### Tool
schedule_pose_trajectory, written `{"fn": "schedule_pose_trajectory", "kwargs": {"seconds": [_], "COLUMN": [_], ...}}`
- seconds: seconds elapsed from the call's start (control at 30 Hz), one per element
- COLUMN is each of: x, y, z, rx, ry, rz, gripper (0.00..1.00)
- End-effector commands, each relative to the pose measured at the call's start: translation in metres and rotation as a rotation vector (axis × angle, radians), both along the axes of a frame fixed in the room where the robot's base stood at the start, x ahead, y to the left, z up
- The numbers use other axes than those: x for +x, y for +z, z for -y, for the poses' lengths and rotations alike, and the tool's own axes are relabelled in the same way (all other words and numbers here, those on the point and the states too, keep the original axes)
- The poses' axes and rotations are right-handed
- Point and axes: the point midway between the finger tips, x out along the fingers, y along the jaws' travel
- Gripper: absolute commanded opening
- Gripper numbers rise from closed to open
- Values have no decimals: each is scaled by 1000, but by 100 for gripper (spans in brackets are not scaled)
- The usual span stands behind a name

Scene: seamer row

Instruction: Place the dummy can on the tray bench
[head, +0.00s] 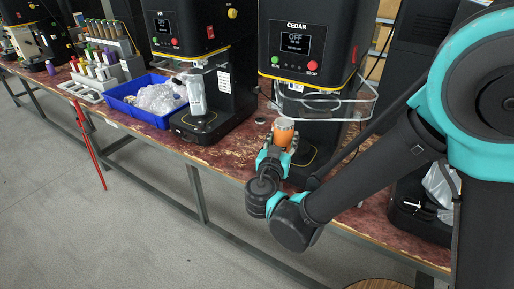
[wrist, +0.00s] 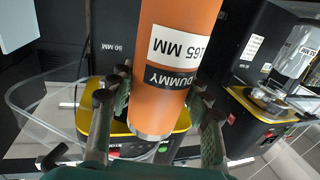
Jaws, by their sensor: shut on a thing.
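The dummy can (head: 284,133) is an orange cylinder in front of the machine marked CEDAR (head: 312,45). In the wrist view the can (wrist: 172,55) fills the middle and bears the labels "DUMMY" and "165 MM". My gripper (head: 279,145) is shut on the can, with fingers on both sides of it; the gripper also shows in the wrist view (wrist: 157,105). The can looks about upright in the head view. I cannot tell whether its base touches the machine. No bench in view is marked as the tray bench.
A long worn red-brown bench (head: 228,153) carries several machines. Left of CEDAR stands another machine (head: 200,40) with a clear-wrapped item on its base. Further left are a blue bin (head: 150,115) with clear bags and a white rack (head: 90,88). Grey floor (head: 120,220) lies open in front.

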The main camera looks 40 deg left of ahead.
Motion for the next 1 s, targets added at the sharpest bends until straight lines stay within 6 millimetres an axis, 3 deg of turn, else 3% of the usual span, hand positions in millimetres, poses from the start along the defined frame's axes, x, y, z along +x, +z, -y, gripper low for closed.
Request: {"fn": "schedule_pose_trajectory", "kwargs": {"seconds": [0.3, 0.5, 0.6, 0.77, 0.87, 1.0], "x": [17, 28, 32, 35, 35, 35], "y": [18, 33, 39, 43, 33, 2], "z": [-145, -226, -253, -275, -279, -279], "rx": [0, 0, 0, 0, 0, 0], "ry": [172, 283, 324, 359, 366, 366], "rz": [0, 0, 0, 0, 0, 0], "gripper": [14, 14, 14, 14, 14, 14]}}
